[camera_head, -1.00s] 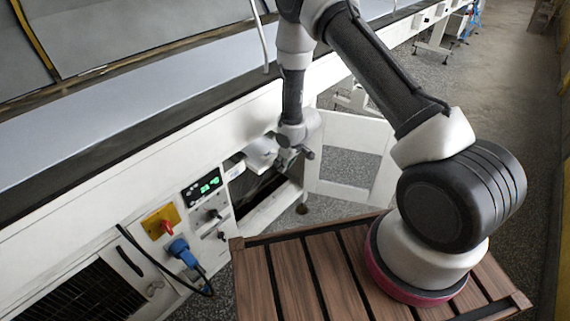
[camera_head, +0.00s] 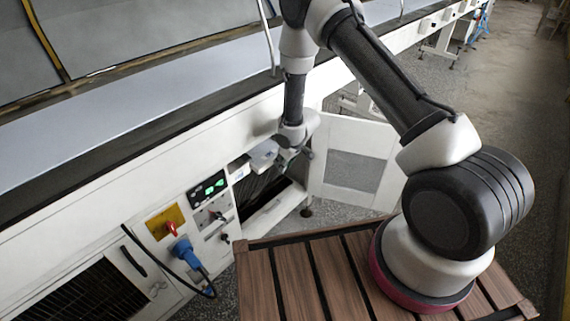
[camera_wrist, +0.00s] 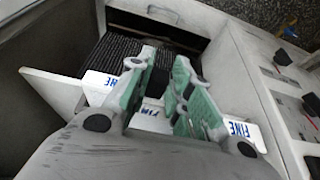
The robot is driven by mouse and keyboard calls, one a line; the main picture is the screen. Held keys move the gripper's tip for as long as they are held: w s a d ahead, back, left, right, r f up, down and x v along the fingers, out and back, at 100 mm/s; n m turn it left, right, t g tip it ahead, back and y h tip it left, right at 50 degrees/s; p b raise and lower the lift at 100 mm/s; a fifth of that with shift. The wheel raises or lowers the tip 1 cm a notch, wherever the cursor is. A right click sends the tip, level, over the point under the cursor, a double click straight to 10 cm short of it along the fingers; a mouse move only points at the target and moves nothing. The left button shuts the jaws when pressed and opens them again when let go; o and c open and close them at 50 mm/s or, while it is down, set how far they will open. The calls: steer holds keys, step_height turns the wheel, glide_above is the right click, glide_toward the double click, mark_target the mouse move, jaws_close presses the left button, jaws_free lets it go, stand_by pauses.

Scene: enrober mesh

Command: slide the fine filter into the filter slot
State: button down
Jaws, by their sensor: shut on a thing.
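The fine filter (camera_wrist: 98,82) has a white front bar with blue FINE lettering and dark pleats behind it. My gripper (camera_wrist: 165,62) has green fingers and is shut on the filter's front, between the lettered parts. The pleats reach into the white-walled opening of the filter slot (camera_wrist: 203,40) in the wrist view. In the head view the lettered bar (camera_head: 240,172) shows at the upper edge of the dark opening (camera_head: 262,190) in the machine. My gripper (camera_head: 284,156) is small and partly hidden there, and I cannot tell how deep the filter sits.
An open white door (camera_head: 358,138) stands right of the opening. A control panel (camera_head: 209,188) with a green display, a red switch (camera_head: 171,229) and a blue plug (camera_head: 184,252) with a cable is to its left. A slatted wooden surface (camera_head: 300,270) lies in front.

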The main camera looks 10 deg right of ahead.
steer(key=shift+w+a, duration=0.45)
steer(key=shift+w, duration=0.15)
steer(key=shift+w+a, duration=0.4)
steer(key=shift+w, duration=0.2)
steer(key=c, duration=1.2)
jaws_free()
steer(key=shift+r, duration=0.1)
steer(key=s+r, duration=0.1)
steer(key=d+r, duration=0.1)
steer(key=shift+s+d+r, duration=0.15)
steer(key=shift+s+r, duration=0.2)
steer(key=s+d, duration=0.6)
steer(key=s, duration=0.2)
steer(key=shift+s+d, duration=0.35)
steer(key=shift+s, duration=0.05)
steer(key=shift+c, duration=0.5)
